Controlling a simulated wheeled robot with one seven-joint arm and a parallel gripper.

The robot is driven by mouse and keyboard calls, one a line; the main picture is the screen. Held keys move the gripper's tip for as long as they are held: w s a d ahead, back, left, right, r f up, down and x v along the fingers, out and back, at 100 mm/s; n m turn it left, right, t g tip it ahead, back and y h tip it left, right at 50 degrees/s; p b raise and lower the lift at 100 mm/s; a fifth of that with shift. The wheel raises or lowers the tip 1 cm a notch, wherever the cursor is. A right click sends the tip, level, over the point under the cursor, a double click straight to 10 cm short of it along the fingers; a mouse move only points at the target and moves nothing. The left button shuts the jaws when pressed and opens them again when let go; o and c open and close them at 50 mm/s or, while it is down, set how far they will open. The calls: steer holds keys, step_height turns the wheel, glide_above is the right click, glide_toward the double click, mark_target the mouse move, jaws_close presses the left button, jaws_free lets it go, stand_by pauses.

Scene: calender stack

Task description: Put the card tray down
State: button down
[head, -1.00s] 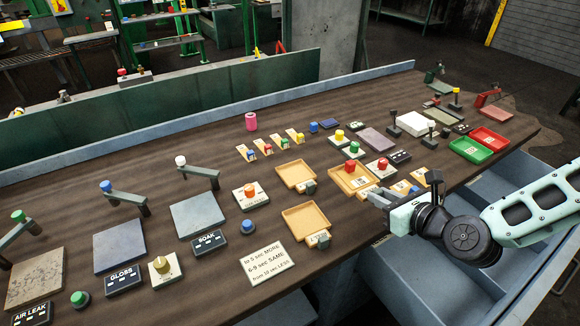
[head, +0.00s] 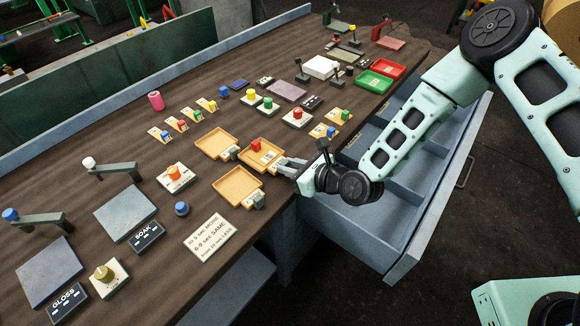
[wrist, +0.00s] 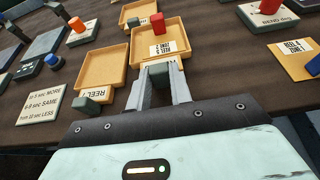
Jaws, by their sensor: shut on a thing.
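The card tray (head: 271,163) is a shallow tan tray at the bench's front edge. A printed white card and a red peg (head: 256,145) are in it. It also shows ahead of my fingers in the wrist view (wrist: 174,70). My gripper (head: 283,167) is shut on the tray's grey handle block (wrist: 160,74), with one finger on each side of it. The tray looks level and at or just above the bench top (head: 120,175); I cannot tell whether it touches.
Two empty tan trays (head: 237,186) (head: 215,143) lie to the left of the card tray. Yellow cards with pegs (head: 318,131) lie to its right. A lettered white sign (head: 211,238) lies at the front.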

steer(key=shift+f, duration=0.55)
steer(key=shift+f, duration=0.2)
steer(key=c, duration=1.3)
jaws_free()
steer(key=shift+o, duration=0.2)
